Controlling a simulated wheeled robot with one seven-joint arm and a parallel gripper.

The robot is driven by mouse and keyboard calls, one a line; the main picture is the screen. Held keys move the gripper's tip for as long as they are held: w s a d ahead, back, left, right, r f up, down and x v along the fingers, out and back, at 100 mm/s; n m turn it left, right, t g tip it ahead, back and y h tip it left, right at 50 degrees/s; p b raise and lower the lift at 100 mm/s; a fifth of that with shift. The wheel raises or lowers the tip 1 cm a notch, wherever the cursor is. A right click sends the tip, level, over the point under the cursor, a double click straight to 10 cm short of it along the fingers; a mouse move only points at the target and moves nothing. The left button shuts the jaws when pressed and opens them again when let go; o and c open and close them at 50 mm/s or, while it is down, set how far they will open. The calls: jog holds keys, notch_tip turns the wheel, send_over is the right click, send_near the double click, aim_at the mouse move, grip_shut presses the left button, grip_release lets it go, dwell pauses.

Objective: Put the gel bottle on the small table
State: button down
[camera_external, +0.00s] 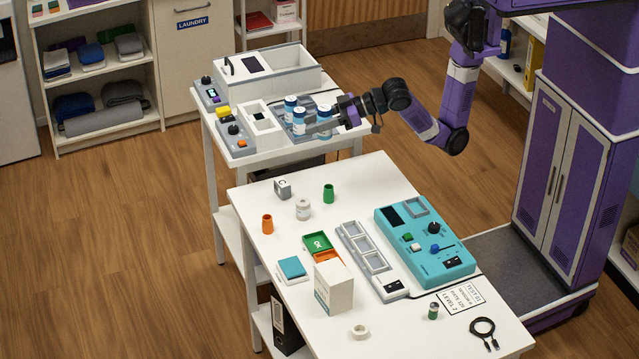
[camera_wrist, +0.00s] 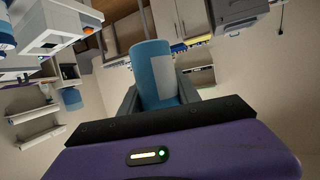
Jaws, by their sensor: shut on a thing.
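The gel bottle, most likely the blue cylinder with a white label (camera_wrist: 152,62), stands between my gripper's fingers in the wrist view. My gripper (camera_wrist: 158,92) is shut on it. In the external view my gripper (camera_external: 323,126) is at the right end of the small white table (camera_external: 283,152) at the back. A blue-and-white bottle (camera_external: 324,113) is at its fingers there. Two similar bottles (camera_external: 290,103) (camera_external: 298,121) stand close to its left. Whether the held bottle touches the surface below cannot be told.
White box-shaped devices (camera_external: 268,70) and control units crowd the small table. The larger white table (camera_external: 385,165) in front carries a teal control panel (camera_external: 425,240), a grey tray (camera_external: 372,262), a white box (camera_external: 334,287) and several small containers. Its back right corner is clear.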

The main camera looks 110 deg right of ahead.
jog(key=w+d+f+n+y, duration=0.1)
jog(key=w+d+f, duration=0.2)
jog(key=d, duration=0.7)
jog(key=w+d+f+n+y, duration=0.1)
jog(key=w+d+f, duration=0.15)
jog(key=d, duration=0.65)
jog(key=s+d+r+y, duration=0.1)
jog(key=s+d+r, duration=0.15)
jog(key=d, duration=0.55)
jog(key=s+d+r+n, duration=0.1)
jog(key=s+d+r, duration=0.15)
jog(key=d, duration=0.55)
jog(key=s+d+r+y, duration=0.1)
jog(key=s+d, duration=0.3)
jog(key=d, duration=0.3)
jog(key=shift+t, duration=0.3)
jog(key=shift+w+f+b, duration=0.1)
jog(key=shift+f+b, duration=1.85)
jog(key=shift+f, duration=7.05)
jog(key=shift+f+b, duration=0.25)
jog(key=shift+b, duration=0.05)
jog(key=c, duration=0.8)
grip_release()
